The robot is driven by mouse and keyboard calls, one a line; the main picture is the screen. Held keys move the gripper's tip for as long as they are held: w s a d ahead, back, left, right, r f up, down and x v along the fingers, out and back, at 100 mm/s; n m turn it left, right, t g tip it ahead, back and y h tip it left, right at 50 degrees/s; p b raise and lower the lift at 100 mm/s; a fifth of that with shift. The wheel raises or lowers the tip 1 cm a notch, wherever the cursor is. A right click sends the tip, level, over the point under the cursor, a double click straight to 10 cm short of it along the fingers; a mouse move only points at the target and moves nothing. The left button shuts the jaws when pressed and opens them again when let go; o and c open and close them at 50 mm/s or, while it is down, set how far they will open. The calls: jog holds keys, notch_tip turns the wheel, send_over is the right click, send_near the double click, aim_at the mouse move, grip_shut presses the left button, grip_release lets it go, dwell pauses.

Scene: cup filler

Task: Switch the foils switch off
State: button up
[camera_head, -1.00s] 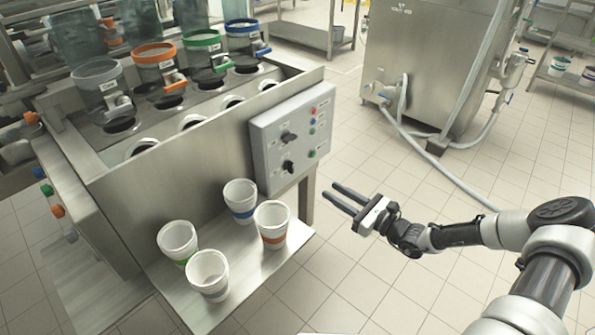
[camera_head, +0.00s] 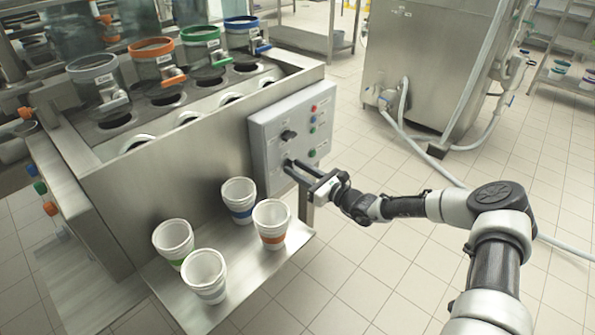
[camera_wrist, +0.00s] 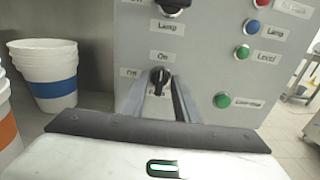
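The lower rotary switch (camera_wrist: 158,78) on the grey control panel (camera_head: 262,150) is black, with "On" printed above it and "Off" to its left. Its handle looks roughly upright, towards "On". In the wrist view the fingers reach up on either side of this switch, and nothing is gripped. I cannot tell whether they touch it. In the head view the fingers cover the lower switch.
The upper switch (camera_head: 289,135) has a "Lamp" label below it. Red, blue and green buttons or lamps sit right of it, with a lower green one (camera_wrist: 222,100). Stacked white cups (camera_head: 239,198) stand on the metal shelf (camera_head: 245,275) below.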

grip_shut()
jog(key=shift+n+p, duration=0.3)
jog(key=n+p, duration=0.2)
jog(key=shift+s+r+n, duration=0.1)
jog(key=shift+r+n, duration=0.05)
jog(key=shift+n, duration=0.15)
jog(key=n+p, duration=0.2)
jog(key=n, duration=0.1)
jog(key=shift+n, duration=0.3)
jog(key=n+p, duration=0.2)
jog(key=n, duration=0.1)
jog(key=n+p, duration=0.2)
jog(key=n, duration=0.2)
jog(key=n+p, duration=0.2)
jog(key=n, duration=0.2)
jog(key=shift+s+a+f, duration=0.1)
jog(key=shift+a+f, duration=0.05)
jog(key=shift+f, duration=0.25)
